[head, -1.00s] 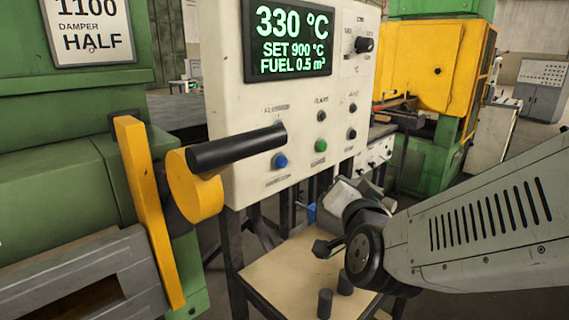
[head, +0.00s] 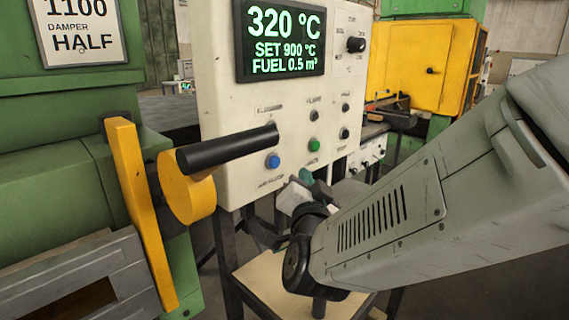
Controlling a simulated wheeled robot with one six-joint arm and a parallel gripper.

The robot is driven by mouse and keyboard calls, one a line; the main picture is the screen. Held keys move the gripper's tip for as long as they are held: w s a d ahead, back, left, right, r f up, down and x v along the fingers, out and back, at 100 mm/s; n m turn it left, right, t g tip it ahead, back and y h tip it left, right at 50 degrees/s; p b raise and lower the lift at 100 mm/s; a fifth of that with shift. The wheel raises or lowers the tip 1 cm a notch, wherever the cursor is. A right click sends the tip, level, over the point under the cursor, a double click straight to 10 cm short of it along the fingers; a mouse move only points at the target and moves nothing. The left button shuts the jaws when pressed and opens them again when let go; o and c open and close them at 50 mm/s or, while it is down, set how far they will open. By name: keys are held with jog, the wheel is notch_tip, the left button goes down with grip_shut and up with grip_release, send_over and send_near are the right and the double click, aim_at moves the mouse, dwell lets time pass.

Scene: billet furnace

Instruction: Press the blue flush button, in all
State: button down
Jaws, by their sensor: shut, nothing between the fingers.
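The blue flush button (head: 272,161) is on the lower left of the white control panel (head: 222,120), just below the tip of a black lever handle (head: 225,150). A green button (head: 314,146) sits to its right. My gripper (head: 301,180) is at the panel's lower edge, to the right of and below the blue button and apart from it in the picture. It is shut and empty. My wrist and forearm hide part of it, and its distance from the panel is hard to tell.
The black handle joins a yellow round hub (head: 186,190) beside a yellow bar (head: 140,210) on the green furnace (head: 75,175). A small wooden-topped table (head: 262,285) stands below the panel. The display (head: 283,40) reads 320 °C, set 900 °C, fuel 0.5 m³.

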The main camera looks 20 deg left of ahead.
jog(key=shift+w+a, duration=0.35)
jog(key=shift+a, duration=0.45)
jog(key=shift+w+a, duration=0.35)
jog(key=shift+a, duration=0.5)
jog(key=shift+w+a, duration=0.35)
jog(key=shift+a, duration=0.45)
jog(key=shift+w+a, duration=0.15)
jog(key=shift+a, duration=0.2)
jog(key=shift+w+a, duration=0.15)
jog(key=shift+a, duration=0.25)
dwell(0.6)
jog(key=shift+d, duration=0.1)
jog(key=shift+s+d, duration=0.35)
jog(key=shift+d, duration=0.35)
jog(key=d, duration=0.1)
jog(key=s+d, duration=0.1)
jog(key=d, duration=0.1)
jog(key=s+d, duration=0.1)
jog(key=shift+d, duration=0.3)
